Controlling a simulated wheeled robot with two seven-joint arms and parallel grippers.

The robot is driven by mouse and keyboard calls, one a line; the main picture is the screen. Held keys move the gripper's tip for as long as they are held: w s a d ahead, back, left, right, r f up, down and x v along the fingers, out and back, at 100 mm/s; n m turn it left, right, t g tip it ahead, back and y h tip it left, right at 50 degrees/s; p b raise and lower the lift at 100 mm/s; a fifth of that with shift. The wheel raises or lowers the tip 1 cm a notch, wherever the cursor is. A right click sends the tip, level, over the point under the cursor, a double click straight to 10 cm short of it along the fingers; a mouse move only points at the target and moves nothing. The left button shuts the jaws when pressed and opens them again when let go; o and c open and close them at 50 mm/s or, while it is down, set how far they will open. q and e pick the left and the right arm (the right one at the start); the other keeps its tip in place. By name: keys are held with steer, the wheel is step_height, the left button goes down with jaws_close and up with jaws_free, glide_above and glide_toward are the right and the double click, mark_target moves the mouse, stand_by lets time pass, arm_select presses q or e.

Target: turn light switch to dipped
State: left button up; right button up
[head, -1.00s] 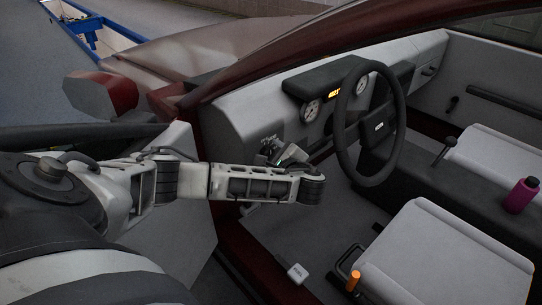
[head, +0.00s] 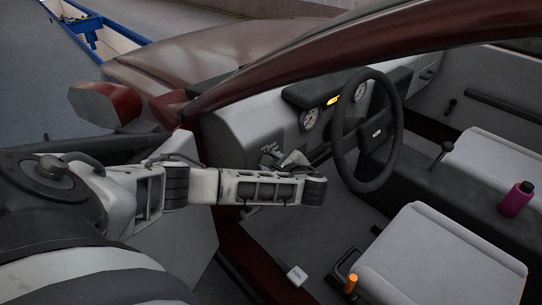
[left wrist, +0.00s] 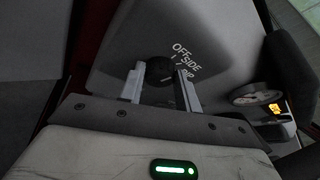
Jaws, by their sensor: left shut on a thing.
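The light switch is a dark round knob (left wrist: 152,67) on the grey dashboard panel in the left wrist view. The white labels OFF, SIDE and DIP (left wrist: 187,62) stand to its right, with DIP partly covered by a finger. My left gripper (left wrist: 158,74) is shut on the knob, one finger on each side. Which label the knob points at cannot be told. In the head view my left gripper (head: 280,158) is at the dashboard left of the steering wheel (head: 367,130), and the knob is hidden there. My right gripper is not in view.
The red car's windscreen pillar (head: 290,65) slopes above my left arm. The side mirror (head: 106,103) and open door (head: 180,235) are near the arm. Seats (head: 440,255), a purple bottle (head: 517,198) and an orange-tipped lever (head: 351,283) lie to the right. A gauge (left wrist: 254,95) is right of the switch.

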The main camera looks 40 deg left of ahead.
arm_select(q)
steer(key=shift+w+d+m+g+p, duration=0.15)
steer(key=shift+m+g+p, duration=0.3)
steer(key=shift+m+g, duration=0.7)
steer(key=shift+w+a+m+g+p, duration=0.1)
steer(key=shift+w+m+g+p, duration=0.3)
steer(key=shift+m+g, duration=0.75)
steer(key=shift+w+d+m+g+p, duration=0.1)
steer(key=shift+m+g+p, duration=0.55)
steer(key=shift+m, duration=0.85)
steer(key=o, duration=1)
